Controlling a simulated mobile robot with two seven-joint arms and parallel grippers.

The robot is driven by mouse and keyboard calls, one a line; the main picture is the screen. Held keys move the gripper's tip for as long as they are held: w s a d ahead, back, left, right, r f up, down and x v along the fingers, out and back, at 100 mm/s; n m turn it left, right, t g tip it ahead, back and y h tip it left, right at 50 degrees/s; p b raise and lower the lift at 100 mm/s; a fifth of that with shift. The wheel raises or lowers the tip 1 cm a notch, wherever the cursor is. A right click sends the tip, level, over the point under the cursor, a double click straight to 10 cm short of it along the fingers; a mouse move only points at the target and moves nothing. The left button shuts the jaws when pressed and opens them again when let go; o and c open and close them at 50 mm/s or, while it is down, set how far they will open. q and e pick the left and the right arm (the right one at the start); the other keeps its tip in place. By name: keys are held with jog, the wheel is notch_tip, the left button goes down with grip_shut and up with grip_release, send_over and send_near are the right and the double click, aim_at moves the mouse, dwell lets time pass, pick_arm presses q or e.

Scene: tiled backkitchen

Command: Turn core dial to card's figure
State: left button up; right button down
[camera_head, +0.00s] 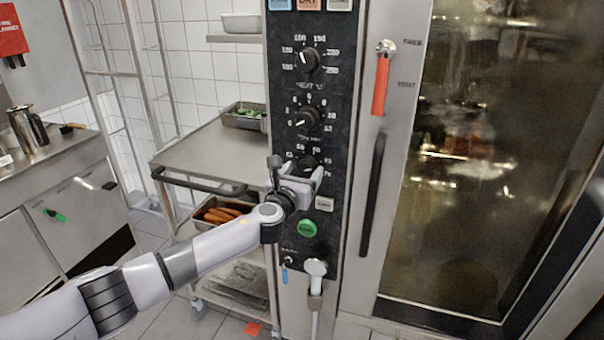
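The oven's black control panel (341,100) carries three dials in a column. The lowest dial (308,162), with figures around it, is partly hidden by my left gripper; I take it for the core dial. Its pointer and several figures cannot be read. My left gripper (304,170) is at this dial, its fingertips close around it. Whether the fingers touch the dial is not clear. No card with a readable figure shows. My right gripper is not in view.
The middle dial (303,121) and upper dial (307,60) are just above. A green button (307,228) and a hand shower (316,268) are below. The red-gripped lever (381,82) and door handle (373,195) are to the right. A steel trolley (205,153) stands left.

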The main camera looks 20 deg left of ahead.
pick_arm(q)
jog(key=shift+s, duration=0.1)
jog(key=s, duration=0.7)
jog(key=shift+a, duration=0.15)
dwell(0.3)
jog(key=shift+f, duration=0.1)
